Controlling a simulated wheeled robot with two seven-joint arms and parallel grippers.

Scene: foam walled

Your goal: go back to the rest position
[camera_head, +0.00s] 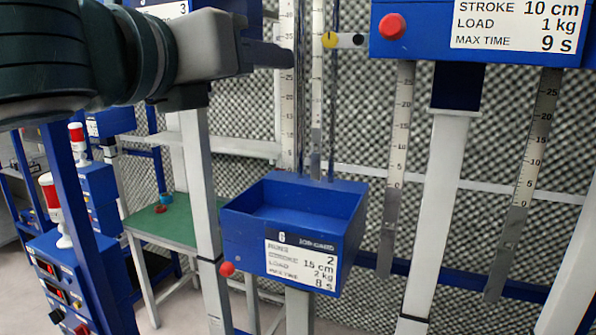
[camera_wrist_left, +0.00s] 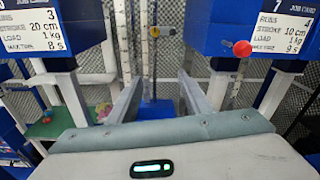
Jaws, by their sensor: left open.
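My left gripper (camera_head: 280,57) reaches in from the left at the top of the head view, in front of ruled vertical scales. In the left wrist view its two grey fingers (camera_wrist_left: 158,88) stand apart with nothing between them. My right gripper is not in view. An open-topped blue box (camera_head: 232,223) with job card 6 stands below and right of the left gripper, apart from it. The inside of this box looks empty.
A blue box with a red knob (camera_head: 392,26) hangs at upper right. A yellow-ended pointer (camera_head: 331,40) is just right of the gripper. A green-topped table (camera_head: 178,222) and red-and-white beacons (camera_head: 52,200) stand left. Foam (camera_head: 480,140) covers the back wall.

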